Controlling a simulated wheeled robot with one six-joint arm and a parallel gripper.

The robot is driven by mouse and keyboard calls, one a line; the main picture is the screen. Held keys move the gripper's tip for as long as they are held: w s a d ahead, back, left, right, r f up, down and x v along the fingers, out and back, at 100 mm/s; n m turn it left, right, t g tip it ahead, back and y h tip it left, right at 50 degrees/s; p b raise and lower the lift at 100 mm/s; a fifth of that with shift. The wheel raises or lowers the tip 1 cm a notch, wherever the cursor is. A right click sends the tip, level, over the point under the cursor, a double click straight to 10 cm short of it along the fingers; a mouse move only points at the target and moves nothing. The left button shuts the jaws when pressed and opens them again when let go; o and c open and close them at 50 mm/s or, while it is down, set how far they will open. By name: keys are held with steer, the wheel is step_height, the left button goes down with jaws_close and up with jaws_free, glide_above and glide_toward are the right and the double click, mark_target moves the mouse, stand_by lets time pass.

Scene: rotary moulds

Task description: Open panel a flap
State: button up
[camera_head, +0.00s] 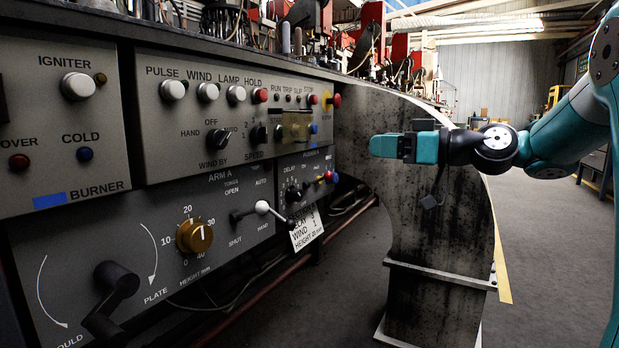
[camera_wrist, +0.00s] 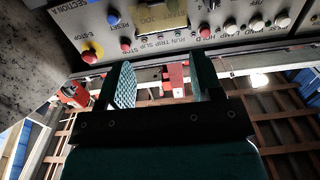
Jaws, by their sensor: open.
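A small yellowish see-through flap (camera_head: 297,126) is on the upper right control panel, under the RUN, TRIP, SLIP and STOP labels. It appears to lie down over the controls there. In the wrist view the flap (camera_wrist: 160,15) is at the top edge, with START and JOG lettering showing at it and part cut off. My gripper (camera_head: 387,146) is to the right of the panel and apart from it, with its fingers pointing left. In the wrist view my gripper (camera_wrist: 165,80) has its two teal fingers apart with nothing between them.
A red emergency stop (camera_head: 334,100) sticks out right of the flap. Below are a white-knobbed lever (camera_head: 262,207), a hanging paper tag (camera_head: 306,228) and a black crank handle (camera_head: 115,285). A stained metal support (camera_head: 437,235) stands below my gripper. Open floor lies to the right.

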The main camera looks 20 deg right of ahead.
steer(key=p, duration=1.1)
glide_toward(305, 141)
steer(key=x, duration=0.9)
steer(key=shift+c, duration=0.2)
jaws_close()
